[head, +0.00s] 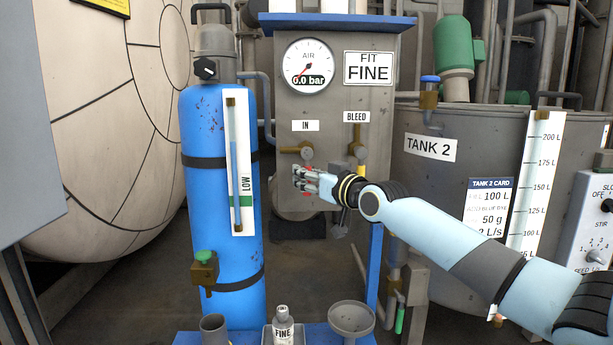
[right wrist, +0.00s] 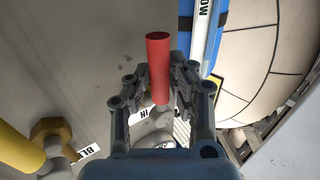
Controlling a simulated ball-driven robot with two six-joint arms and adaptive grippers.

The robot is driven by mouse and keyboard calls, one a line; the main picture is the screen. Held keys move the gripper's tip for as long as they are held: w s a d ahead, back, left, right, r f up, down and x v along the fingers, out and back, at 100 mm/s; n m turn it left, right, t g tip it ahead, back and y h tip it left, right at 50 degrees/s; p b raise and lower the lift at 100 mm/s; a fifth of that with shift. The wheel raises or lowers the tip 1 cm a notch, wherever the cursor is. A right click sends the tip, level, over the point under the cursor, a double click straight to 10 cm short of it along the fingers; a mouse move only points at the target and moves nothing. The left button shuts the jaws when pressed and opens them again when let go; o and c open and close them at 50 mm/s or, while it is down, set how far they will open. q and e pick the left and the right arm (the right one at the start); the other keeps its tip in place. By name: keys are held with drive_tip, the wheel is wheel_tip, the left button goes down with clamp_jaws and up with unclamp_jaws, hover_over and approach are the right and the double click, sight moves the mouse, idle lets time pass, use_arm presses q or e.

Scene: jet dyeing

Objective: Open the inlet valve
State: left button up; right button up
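The inlet valve (head: 304,150) is a brass fitting under the IN label on the grey panel. Its red handle shows in the right wrist view (right wrist: 159,62), running between the two fingers of my right gripper (right wrist: 160,85). The fingers look closed on both sides of the handle. In the head view my right gripper (head: 306,180) is just below the valve body, and only small red bits of the handle show above and below the fingers. The gauge (head: 308,65) above reads 0.0 bar. My left gripper is not in view.
The bleed valve (head: 357,146) with a yellow handle (head: 361,170) is just right of my gripper. A blue cylinder (head: 217,115) with a level tube stands to the left. Tank 2 (head: 425,185) is to the right. A bottle (head: 283,328) and a funnel (head: 350,318) stand below.

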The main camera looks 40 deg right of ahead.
clamp_jaws()
drive_tip(key=shift+w+f, duration=0.1)
drive_tip(key=shift+f, duration=0.1)
